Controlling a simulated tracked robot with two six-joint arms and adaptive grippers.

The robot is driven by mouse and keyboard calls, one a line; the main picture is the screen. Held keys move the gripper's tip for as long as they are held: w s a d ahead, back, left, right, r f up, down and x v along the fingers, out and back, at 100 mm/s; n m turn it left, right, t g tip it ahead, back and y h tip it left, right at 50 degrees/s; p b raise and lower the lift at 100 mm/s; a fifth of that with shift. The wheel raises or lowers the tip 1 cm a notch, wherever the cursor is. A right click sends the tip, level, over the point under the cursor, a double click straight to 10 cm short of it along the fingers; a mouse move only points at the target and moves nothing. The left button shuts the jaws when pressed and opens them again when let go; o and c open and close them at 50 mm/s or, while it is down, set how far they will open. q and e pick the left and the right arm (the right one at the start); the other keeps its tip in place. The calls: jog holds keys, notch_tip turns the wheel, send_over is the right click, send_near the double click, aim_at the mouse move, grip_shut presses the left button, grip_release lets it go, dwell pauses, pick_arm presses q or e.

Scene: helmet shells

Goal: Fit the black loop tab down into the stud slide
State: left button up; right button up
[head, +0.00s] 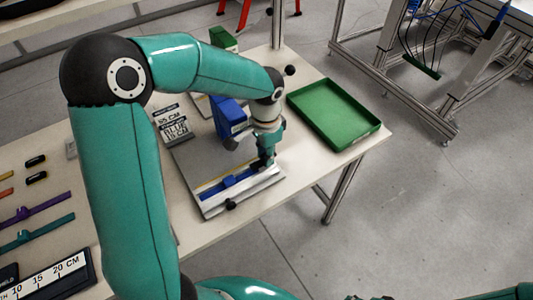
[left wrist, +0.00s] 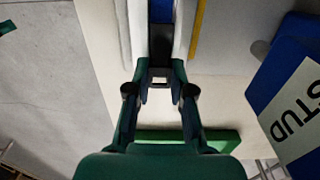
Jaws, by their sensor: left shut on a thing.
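My left gripper (head: 267,162) points down at the right end of a blue strip in a metal channel (head: 231,189) on the grey plate; I take this for the stud slide. In the left wrist view the fingertips (left wrist: 160,88) are close together on a small dark piece with a pale opening (left wrist: 160,75), which looks like the black loop tab. It lies in line with the channel (left wrist: 161,38), whose blue and black inside shows between pale walls. Whether the tab is inside the channel or just above it cannot be told. My right gripper is not clearly visible.
A blue box labelled STUD (head: 229,118) stands behind the channel, close to my left wrist; it also shows in the left wrist view (left wrist: 290,105). A green tray (head: 335,113) lies empty at the right. Black pieces (head: 36,169) and coloured straps (head: 38,232) lie at the left.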

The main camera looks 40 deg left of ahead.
pick_arm(q)
jog(key=shift+f+b, duration=0.55)
jog(key=shift+f, duration=0.2)
jog(key=o, duration=0.9)
jog(key=shift+r, duration=0.2)
notch_tip(320, 180, up, 12)
jog(key=shift+f, duration=0.15)
